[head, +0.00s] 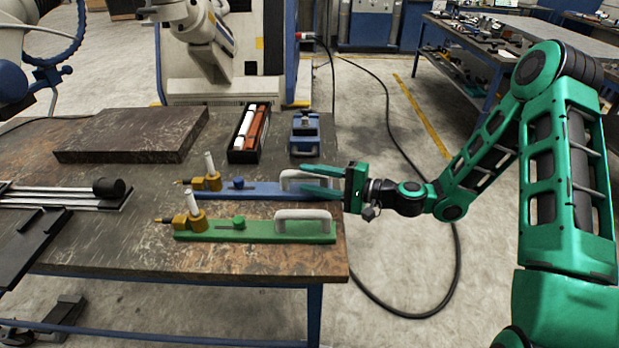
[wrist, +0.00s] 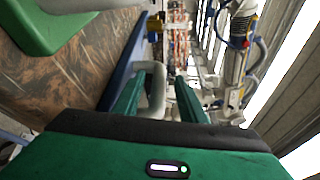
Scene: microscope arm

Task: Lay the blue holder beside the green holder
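The blue holder (head: 262,191) lies flat near the table's right side, with a white handle (head: 292,175) at its right end. It also shows in the wrist view (wrist: 122,66). The green holder (head: 262,237) lies in front of it, roughly parallel, with a gap between; part of it is at the wrist view's upper left (wrist: 38,28). My gripper (head: 304,179) reaches in from the right at the blue holder's handle. In the wrist view its fingers (wrist: 160,80) stand apart on either side of the handle, and a gap shows by the right finger. The gripper hides part of the handle.
A dark slab (head: 132,131), a black box with a red and a white piece (head: 248,133) and a blue device (head: 305,133) stand behind the holders. Metal rods (head: 55,197) and a black plate (head: 25,245) lie at left. The table's front edge is close to the green holder.

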